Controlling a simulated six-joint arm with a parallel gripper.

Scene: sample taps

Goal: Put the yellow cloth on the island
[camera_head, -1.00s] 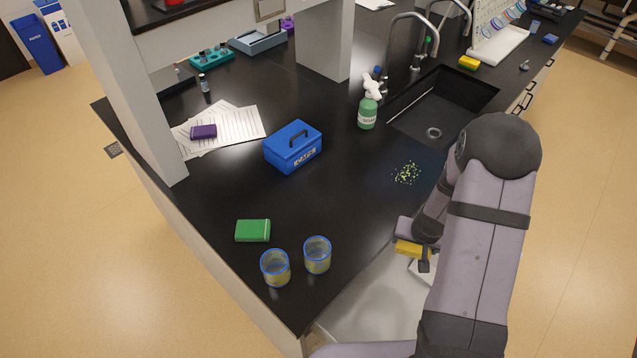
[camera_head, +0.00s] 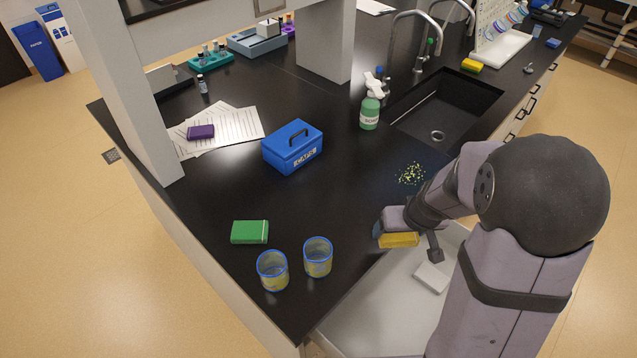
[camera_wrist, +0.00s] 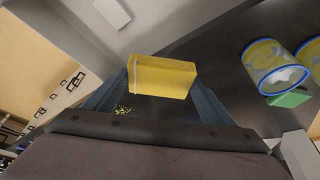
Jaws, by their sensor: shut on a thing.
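The yellow cloth (camera_head: 398,240) is a folded block held in my gripper (camera_head: 404,236), at the island's edge beside the open white drawer. In the wrist view the yellow cloth (camera_wrist: 162,77) sits between the two blue-grey fingers of my gripper (camera_wrist: 163,85), which are shut on it. The island (camera_head: 225,195) has a black top. I cannot tell whether the cloth touches it. Yellow-green specks (camera_head: 411,173) lie on the top just beyond my gripper.
Two blue-rimmed glasses (camera_head: 318,257) and a green block (camera_head: 250,232) stand near the front left. A blue toolbox (camera_head: 292,148), a soap bottle (camera_head: 370,108) and a sink (camera_head: 440,108) are farther back. The open drawer (camera_head: 375,310) holds a white block (camera_head: 431,277).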

